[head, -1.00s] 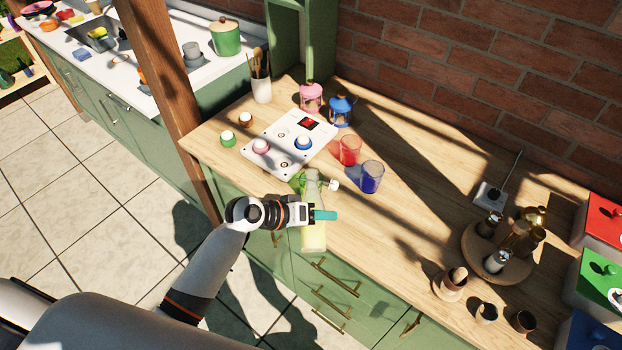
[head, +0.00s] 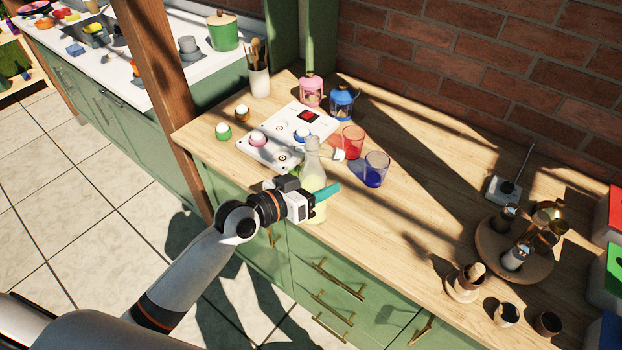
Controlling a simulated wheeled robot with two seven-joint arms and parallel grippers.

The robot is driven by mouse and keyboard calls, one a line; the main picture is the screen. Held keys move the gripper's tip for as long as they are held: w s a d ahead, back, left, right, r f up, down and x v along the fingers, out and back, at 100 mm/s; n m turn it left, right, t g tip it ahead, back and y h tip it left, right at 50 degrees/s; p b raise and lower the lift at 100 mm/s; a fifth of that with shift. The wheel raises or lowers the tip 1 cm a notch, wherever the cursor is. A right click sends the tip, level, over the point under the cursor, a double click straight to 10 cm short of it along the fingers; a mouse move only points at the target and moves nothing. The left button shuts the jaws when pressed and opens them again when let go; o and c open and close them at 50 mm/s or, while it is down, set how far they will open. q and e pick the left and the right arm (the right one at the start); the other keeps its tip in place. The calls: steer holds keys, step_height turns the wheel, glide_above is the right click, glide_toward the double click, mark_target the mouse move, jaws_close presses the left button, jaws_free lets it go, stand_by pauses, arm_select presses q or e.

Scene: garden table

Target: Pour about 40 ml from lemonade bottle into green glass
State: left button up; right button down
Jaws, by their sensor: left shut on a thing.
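The lemonade bottle (head: 313,172) is clear glass with pale yellow-green liquid in its lower part. It looks about upright at the counter's front edge; I cannot tell whether its base touches the counter. My left gripper (head: 325,194), with teal fingertips, is shut on the bottle's body. A small white piece (head: 338,154) shows just right of the bottle's neck; it may be its stopper. The green glass (head: 294,172) is almost wholly hidden behind the bottle and gripper; only a green sliver shows. My right gripper is not in view.
A red glass (head: 352,142) and a blue glass (head: 376,170) stand right of the bottle. A white panel (head: 290,135) with knobs lies behind it. Pink (head: 311,90) and blue (head: 342,103) lanterns stand at the back. A round tray (head: 490,246) sits right; the counter between is clear.

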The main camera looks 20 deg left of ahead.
arm_select(q)
steer(key=shift+w+a+f+m+t+b, duration=0.15)
steer(key=shift+f+m+t+b, duration=0.35)
steer(key=shift+b, duration=1.05)
steer(key=shift+w+f+m+t+b, duration=0.15)
steer(key=shift+f+m+t+b, duration=0.4)
steer(key=shift+b, duration=1)
steer(key=shift+w+r+m+h+b, duration=0.1)
steer(key=shift+r+m+h+b, duration=0.3)
steer(key=shift+b, duration=0.3)
